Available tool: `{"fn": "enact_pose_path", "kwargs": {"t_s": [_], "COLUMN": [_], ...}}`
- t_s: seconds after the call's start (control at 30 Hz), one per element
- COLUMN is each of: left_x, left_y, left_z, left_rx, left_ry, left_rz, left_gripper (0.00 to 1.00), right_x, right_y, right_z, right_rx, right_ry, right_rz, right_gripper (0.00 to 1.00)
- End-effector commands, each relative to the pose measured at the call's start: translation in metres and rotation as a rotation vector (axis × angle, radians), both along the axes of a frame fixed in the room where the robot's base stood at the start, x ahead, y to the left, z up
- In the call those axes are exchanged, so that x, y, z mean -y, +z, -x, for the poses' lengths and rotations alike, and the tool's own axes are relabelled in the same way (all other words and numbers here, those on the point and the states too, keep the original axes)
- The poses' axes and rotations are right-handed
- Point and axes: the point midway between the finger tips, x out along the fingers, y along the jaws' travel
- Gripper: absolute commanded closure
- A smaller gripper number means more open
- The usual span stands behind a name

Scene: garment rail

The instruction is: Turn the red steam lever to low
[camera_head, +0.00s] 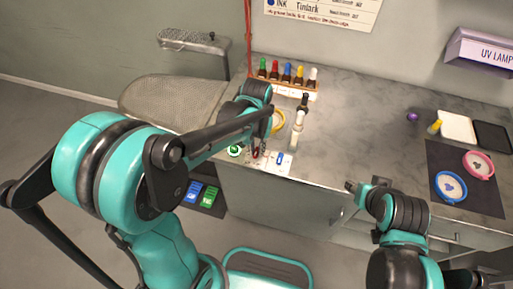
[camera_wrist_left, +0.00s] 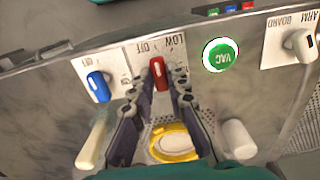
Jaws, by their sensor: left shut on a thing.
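The red steam lever (camera_wrist_left: 158,72) stands on a white plate between my left gripper's fingers in the wrist view. Its upper end lies between the printed words OFF and LOW, with LOW to the right. My left gripper (camera_wrist_left: 160,88) is shut on the lever, one dark finger on each side. In the head view the left gripper (camera_head: 262,150) reaches down at the counter's front edge, and the arm hides part of the panel. My right gripper (camera_head: 364,187) is near the counter's front, away from the lever; its jaw opening is unclear.
A blue lever (camera_wrist_left: 98,87) sits left of the red one, and a green VAC button (camera_wrist_left: 220,55) sits right. Bottles in a rack (camera_head: 288,78) stand behind. The middle of the counter (camera_head: 355,120) is clear.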

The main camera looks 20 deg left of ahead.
Motion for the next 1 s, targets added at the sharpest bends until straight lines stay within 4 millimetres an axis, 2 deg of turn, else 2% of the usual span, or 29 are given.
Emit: {"fn": "enact_pose_path", "kwargs": {"t_s": [0.27,1.0], "left_x": [0.0,0.0], "left_y": [0.0,0.0], "left_z": [0.0,0.0], "left_rx": [0.0,0.0], "left_ry": [-0.094,-0.656], "left_rz": [0.0,0.0], "left_gripper": [1.0,1.0], "right_x": [0.0,0.0], "right_y": [0.003,0.012], "right_z": [0.0,0.0], "right_rx": [0.0,0.0], "right_ry": [0.0,0.0], "right_rz": [0.0,0.0], "right_gripper": [0.6,0.6]}}
